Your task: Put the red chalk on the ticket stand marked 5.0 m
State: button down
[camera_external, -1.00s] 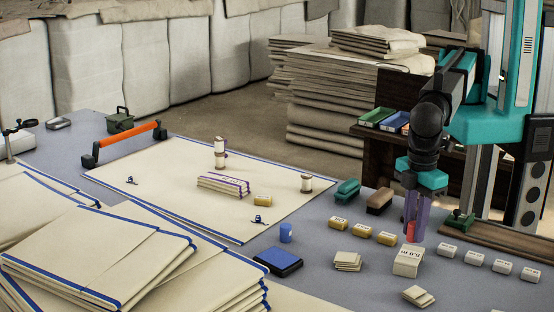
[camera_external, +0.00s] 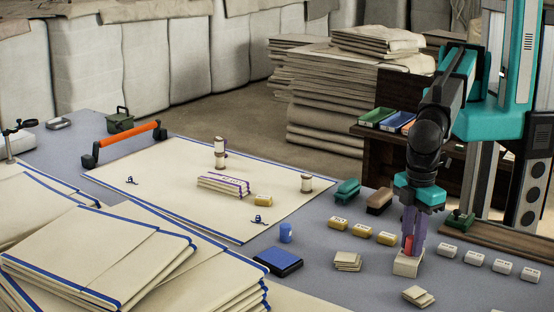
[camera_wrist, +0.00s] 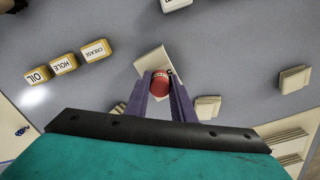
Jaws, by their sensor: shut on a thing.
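The red chalk (camera_external: 407,245) is a short red cylinder held upright between the purple fingers of my gripper (camera_external: 412,244). In the wrist view the red chalk (camera_wrist: 160,81) shows between the two fingertips (camera_wrist: 161,88). The ticket stand (camera_external: 406,266) is a cream block directly below the chalk, and its 5.0 m marking, legible a second ago, is now hidden. The stand's top (camera_wrist: 153,62) shows behind the chalk in the wrist view. The chalk's lower end is at or just above the stand's top; I cannot tell whether they touch.
Yellow blocks (camera_external: 361,230) marked OIL, HOLE and GREASE (camera_wrist: 95,50) stand left of the stand. Several white blocks (camera_external: 474,259) line up at right. Small cloth stacks (camera_external: 347,261) lie nearby. A blue pad (camera_external: 277,261) and blue cylinder (camera_external: 286,232) sit further left.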

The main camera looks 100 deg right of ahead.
jog(key=c, duration=1.5)
grip_release()
jog(key=shift+r, duration=0.1)
jog(key=shift+r+b, duration=1.25)
jog(key=shift+r, duration=4.8)
